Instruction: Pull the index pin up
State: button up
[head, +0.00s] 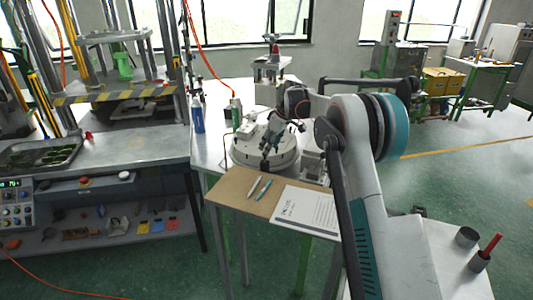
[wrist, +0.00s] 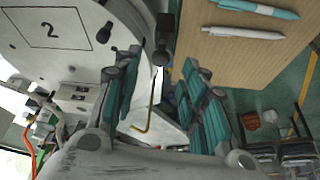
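A black upright pin with a knob-like head (wrist: 164,38), which looks like the index pin, stands by the rim of the round white turntable (wrist: 60,40). The turntable also shows in the head view (head: 248,158). My gripper (wrist: 161,64) is open, with its teal-padded fingers apart and nothing held between them. In the wrist view the pin's head lies just beyond the fingertips, roughly between them; I cannot tell if they touch. In the head view my gripper (head: 272,143) is over the turntable's front part and hides the pin there.
A smaller black knob (wrist: 104,32) stands on the turntable near the "2" marking. A brass hex key (wrist: 150,108) shows between the fingers. A wooden board (head: 235,188) with pens and a paper sheet (head: 308,211) lies in front. A blue bottle (head: 197,115) stands left.

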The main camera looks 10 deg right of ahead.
aim_at(265, 156)
jog(key=shift+b+x, duration=0.3)
jog(key=shift+x, duration=1.65)
jog(key=shift+c, duration=0.6)
jog(key=shift+r, duration=0.1)
grip_shut()
